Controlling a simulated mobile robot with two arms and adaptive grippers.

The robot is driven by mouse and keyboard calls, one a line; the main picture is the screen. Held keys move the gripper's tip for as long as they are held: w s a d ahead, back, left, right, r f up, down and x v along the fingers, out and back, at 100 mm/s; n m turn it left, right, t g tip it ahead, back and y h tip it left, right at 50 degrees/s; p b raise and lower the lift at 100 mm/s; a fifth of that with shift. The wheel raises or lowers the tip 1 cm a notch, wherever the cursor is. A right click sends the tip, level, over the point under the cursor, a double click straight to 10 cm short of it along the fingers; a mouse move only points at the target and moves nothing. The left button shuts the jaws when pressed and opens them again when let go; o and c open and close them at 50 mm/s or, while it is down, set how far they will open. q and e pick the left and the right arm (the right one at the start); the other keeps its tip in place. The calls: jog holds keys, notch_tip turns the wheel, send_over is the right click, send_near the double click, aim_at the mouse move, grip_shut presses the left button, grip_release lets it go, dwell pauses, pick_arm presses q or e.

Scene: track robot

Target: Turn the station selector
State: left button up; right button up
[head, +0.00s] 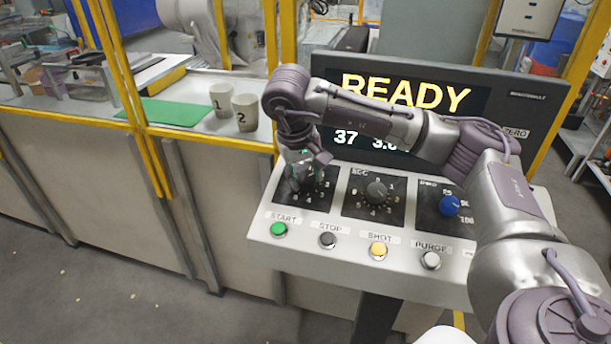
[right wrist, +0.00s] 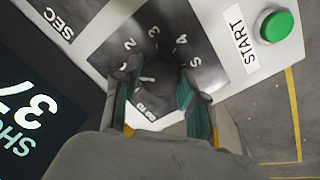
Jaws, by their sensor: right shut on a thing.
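The control panel (head: 300,247) carries three dials. The leftmost dial, a dark knob (right wrist: 160,72) on a black plate with white numbers, is the likely station selector; its label is not readable. My right gripper (head: 308,182) reaches down onto this dial from above and hides most of its knob in the head view. In the right wrist view the two fingers of my right gripper (right wrist: 162,88) stand on either side of the knob, shut on it. The knob's pointer is hard to make out. My left gripper is not in view.
Below are a green START button (head: 279,229), STOP (head: 328,240), yellow SHOT (head: 378,248) and PURGE (head: 430,260). The display (head: 400,95) behind reads READY. Two numbered cups (head: 245,112) stand left.

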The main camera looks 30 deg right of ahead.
jog(key=n, duration=0.4)
jog(key=shift+n, duration=2.2)
jog(key=o, duration=1.1)
jog(key=shift+o, duration=0.2)
jog(key=v, duration=1.2)
jog(key=shift+s, duration=0.3)
jog(key=shift+f, duration=0.1)
